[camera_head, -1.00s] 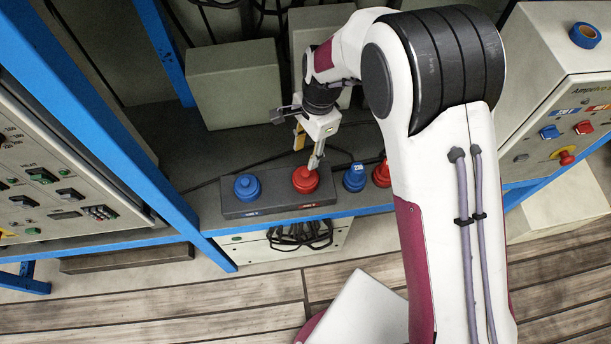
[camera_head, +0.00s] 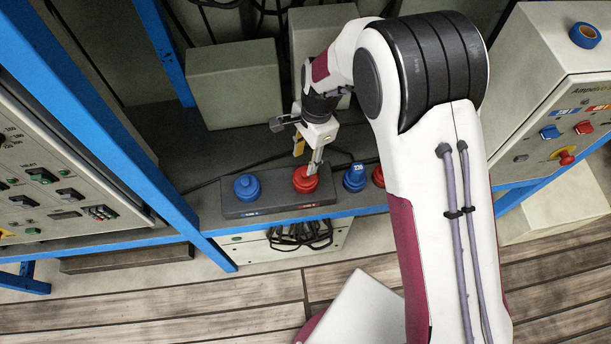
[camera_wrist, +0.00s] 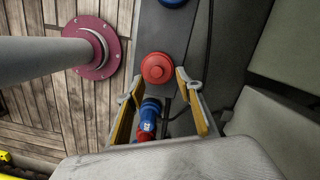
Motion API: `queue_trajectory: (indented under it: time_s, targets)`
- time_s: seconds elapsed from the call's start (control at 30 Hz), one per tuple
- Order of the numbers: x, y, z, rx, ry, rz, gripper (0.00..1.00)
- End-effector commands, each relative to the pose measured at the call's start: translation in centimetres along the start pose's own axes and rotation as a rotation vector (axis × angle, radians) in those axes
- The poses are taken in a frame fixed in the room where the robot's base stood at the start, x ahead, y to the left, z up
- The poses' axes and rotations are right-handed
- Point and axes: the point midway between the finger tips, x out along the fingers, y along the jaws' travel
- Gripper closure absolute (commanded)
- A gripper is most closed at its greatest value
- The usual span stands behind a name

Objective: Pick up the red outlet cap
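The red outlet cap (camera_head: 305,181) sits on the right part of a dark grey outlet block (camera_head: 234,210) on the bench. It also shows in the wrist view (camera_wrist: 155,68), just beyond and between my fingertips. My gripper (camera_head: 308,154) is above and slightly behind the cap in the head view. In the wrist view my gripper (camera_wrist: 159,82) has its two yellow-padded fingers spread wide with nothing held. One finger overlaps the cap in the head view, and whether it touches cannot be told.
A blue cap (camera_head: 247,187) sits on the block's left part. Grey boxes (camera_head: 235,85) stand behind. A blue frame post (camera_head: 120,140) rises at left.

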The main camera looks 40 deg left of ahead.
Motion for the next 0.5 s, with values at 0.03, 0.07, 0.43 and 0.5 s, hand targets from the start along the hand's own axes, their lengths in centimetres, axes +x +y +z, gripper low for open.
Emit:
queue_trajectory:
  time_s: [0.03, 0.07, 0.43, 0.5]
  targets:
    - [0.0, 0.0, 0.0, 0.0, 0.0, 0.0, 0.64]
    - [0.0, 0.0, 0.0, 0.0, 0.0, 0.0, 0.64]
    - [1.7, 0.5, -0.2, 0.001, -0.001, 0.003, 0.64]
    - [2.5, 0.8, -0.3, 0.0, -0.001, 0.004, 0.64]
